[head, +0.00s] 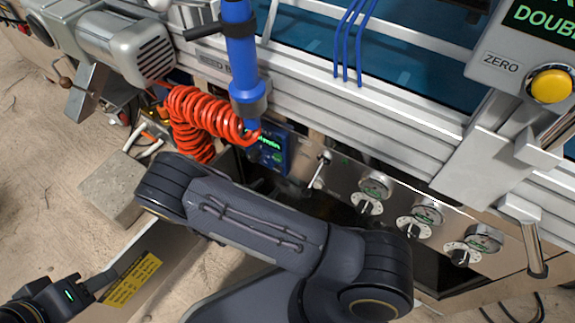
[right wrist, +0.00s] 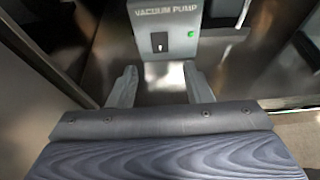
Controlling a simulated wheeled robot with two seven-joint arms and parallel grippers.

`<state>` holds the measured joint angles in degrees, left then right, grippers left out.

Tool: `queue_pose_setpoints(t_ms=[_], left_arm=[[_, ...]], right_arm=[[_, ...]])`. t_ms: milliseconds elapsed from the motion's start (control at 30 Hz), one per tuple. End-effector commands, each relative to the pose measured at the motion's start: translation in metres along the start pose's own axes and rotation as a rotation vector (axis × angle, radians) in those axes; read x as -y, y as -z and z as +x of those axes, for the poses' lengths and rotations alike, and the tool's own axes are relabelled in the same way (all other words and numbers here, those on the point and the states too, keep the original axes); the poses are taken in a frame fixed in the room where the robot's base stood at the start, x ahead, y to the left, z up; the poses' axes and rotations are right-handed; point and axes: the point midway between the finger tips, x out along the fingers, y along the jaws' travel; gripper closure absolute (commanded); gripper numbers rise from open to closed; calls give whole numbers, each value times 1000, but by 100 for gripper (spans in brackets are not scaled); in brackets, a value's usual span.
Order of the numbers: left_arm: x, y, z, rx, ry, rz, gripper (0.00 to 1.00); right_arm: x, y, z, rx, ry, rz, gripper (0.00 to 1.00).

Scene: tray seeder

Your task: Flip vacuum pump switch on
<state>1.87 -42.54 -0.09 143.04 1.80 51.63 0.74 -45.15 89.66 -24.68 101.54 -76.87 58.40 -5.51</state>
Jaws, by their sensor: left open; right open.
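The grey vacuum pump box (right wrist: 163,18) stands upright in the right wrist view, with "VACUUM PUMP" lettered across its top. Its small switch (right wrist: 159,42) sits on a dark plate; I cannot tell its position. A green light (right wrist: 190,33) is to the right of the switch. My right gripper (right wrist: 161,87) is open and empty, its fingers spread in front of the box's lower part, below the switch in the picture. In the head view the right gripper is hidden. My left gripper (head: 101,281) shows at the lower left, open and apart from the machine.
The seeder's panel (head: 335,188) carries a toggle and several dials and runs along the right. A red coiled hose (head: 195,112) and a blue cylinder (head: 240,50) are beyond my right arm. A concrete block (head: 112,190) lies left of it. Bare floor (head: 50,150) is at the left.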

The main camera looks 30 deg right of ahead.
Motion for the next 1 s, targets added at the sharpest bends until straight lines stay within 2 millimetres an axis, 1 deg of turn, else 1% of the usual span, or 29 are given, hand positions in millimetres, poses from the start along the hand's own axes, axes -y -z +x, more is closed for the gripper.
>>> queue_pose_setpoints(t_ms=[167, 400, 500, 633, 867, 900, 1000], left_arm=[[4, -4, 9, 0, 0, 0, 57], [10, -11, 22, 0, 0, 0, 57], [12, -13, 25, 0, 0, 0, 57], [12, -13, 26, 0, 0, 0, 57], [12, -13, 26, 0, 0, 0, 57], [12, -13, 26, 0, 0, 0, 57], [12, -13, 26, 0, 0, 0, 57]], right_arm=[[0, 4, 20, 2, -1, -3, 55], [0, 4, 59, 1, 0, -2, 55], [0, 3, 70, 1, 0, -2, 55], [0, 1, 76, 1, -1, -2, 55], [0, 1, 77, 0, -1, -2, 55], [0, 1, 77, 0, -1, -2, 56], [0, 1, 77, 0, -1, -2, 69]])
